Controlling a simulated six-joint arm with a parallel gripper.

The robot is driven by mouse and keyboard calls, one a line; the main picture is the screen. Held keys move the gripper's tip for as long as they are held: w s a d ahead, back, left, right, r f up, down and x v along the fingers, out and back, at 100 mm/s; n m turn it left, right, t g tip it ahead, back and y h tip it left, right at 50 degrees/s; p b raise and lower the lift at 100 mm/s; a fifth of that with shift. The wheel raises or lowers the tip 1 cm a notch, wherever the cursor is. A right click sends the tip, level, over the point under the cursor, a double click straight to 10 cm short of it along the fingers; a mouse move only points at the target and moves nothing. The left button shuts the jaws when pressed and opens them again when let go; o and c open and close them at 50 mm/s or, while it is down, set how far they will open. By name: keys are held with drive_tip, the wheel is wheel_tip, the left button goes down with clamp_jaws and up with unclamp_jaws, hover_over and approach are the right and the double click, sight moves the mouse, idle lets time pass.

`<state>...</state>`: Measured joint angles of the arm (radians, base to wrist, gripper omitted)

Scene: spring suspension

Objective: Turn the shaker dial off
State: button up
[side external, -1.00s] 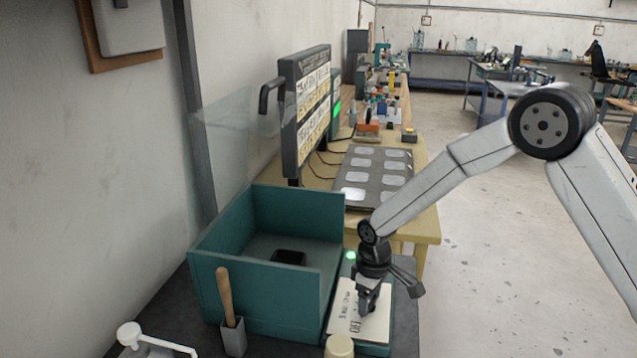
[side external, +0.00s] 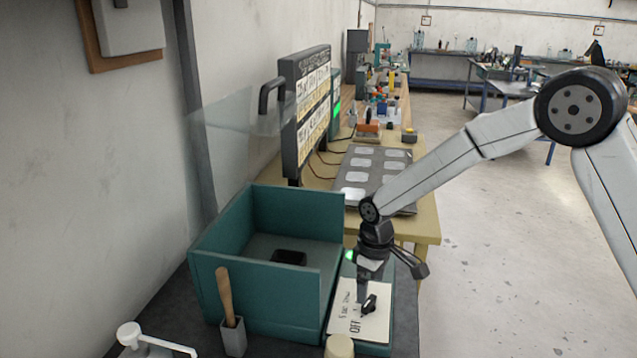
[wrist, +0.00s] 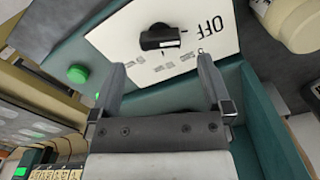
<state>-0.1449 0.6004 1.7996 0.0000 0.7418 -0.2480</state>
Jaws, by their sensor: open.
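The shaker dial is a black knob (side external: 369,303) on a white label plate (side external: 345,322) with OFF printed on it, atop a teal box. In the wrist view the knob (wrist: 160,37) stands ahead of my fingers, its narrow end towards the OFF lettering (wrist: 210,25). I cannot tell its exact setting. My gripper (side external: 363,288) points down just behind the knob in the side view. In the wrist view my gripper (wrist: 161,75) is open, with both fingers clear of the knob and nothing between them.
A teal open-topped bin (side external: 265,300) with a dark block (side external: 289,257) inside stands left of the panel. A green light (side external: 349,256) glows behind the label plate. A cream round-topped object (side external: 339,346) stands in front. A wooden-handled tool (side external: 224,295) stands in a grey holder.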

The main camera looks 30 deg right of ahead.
sight(370, 301)
drive_tip(key=shift+r, duration=1.7)
drive_tip(key=s+d+m+t, duration=0.1)
drive_tip(key=s+d+m, duration=0.1)
drive_tip(key=s, duration=0.6)
drive_tip(key=s+d+m+t, duration=0.1)
drive_tip(key=s+d, duration=0.3)
drive_tip(key=s, duration=0.5)
drive_tip(key=shift+d+r+m+t, duration=0.25)
drive_tip(key=shift+d+m+t, duration=0.05)
drive_tip(key=shift+m, duration=0.5)
